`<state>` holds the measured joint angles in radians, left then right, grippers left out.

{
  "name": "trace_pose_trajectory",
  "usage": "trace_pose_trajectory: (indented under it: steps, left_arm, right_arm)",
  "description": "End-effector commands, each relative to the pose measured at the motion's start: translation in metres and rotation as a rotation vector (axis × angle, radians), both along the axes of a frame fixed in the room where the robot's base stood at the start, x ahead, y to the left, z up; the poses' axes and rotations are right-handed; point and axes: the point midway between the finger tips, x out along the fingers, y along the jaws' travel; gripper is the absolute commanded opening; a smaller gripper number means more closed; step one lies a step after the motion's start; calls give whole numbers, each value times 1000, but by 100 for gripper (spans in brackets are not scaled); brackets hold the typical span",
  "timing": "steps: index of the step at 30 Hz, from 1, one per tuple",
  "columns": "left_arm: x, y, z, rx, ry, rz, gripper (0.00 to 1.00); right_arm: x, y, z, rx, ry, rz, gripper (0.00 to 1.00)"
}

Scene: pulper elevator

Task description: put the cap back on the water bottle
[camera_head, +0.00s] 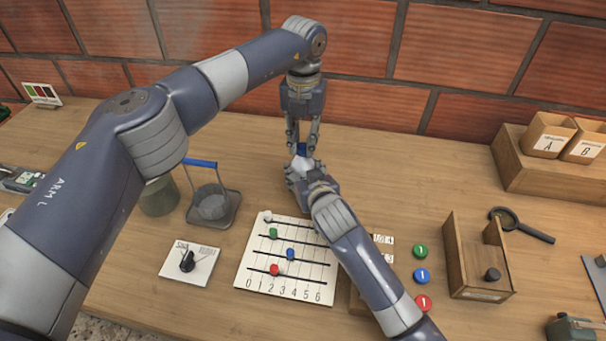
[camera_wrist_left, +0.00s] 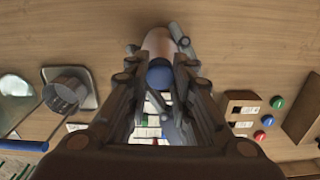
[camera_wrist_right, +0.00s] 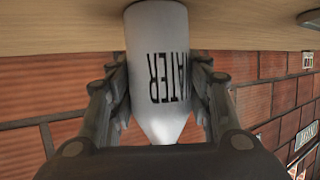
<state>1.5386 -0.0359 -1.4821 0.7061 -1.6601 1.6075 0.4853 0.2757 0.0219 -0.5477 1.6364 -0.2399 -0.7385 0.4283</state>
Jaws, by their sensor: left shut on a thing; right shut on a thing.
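The white water bottle (camera_wrist_right: 158,60) fills the middle of the right wrist view, with "WATER" lettering on its side. It stands upright at the table, its shoulder narrowing upwards. My right gripper (camera_head: 297,170) is shut on its body from the front right. The blue cap (camera_wrist_left: 160,74) is between the fingers of my left gripper (camera_head: 303,143), which points down from above and is shut on it. In the head view the cap (camera_head: 301,148) is directly over the bottle's top (camera_head: 301,163). Whether cap and neck touch cannot be told; the fingers hide the join.
In front lies a slider board (camera_head: 287,259) with coloured beads. A dial card (camera_head: 190,264) and a metal cup on a stand (camera_head: 211,205) are left. An open wooden box (camera_head: 478,262), a magnifying glass (camera_head: 521,225) and A/B bins (camera_head: 550,134) are right. A brick wall (camera_head: 460,60) stands behind.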

Motion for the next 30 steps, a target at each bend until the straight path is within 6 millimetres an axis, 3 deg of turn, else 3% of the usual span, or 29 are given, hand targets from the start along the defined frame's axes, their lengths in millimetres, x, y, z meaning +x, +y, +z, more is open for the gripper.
trace_pose_trajectory:
  steps: [30]
  left_arm:
    - [-2, -1, -1, -2, 6, -1865, 0]
  right_arm:
    - [-1, 0, -2, 0, 5, 0, 0]
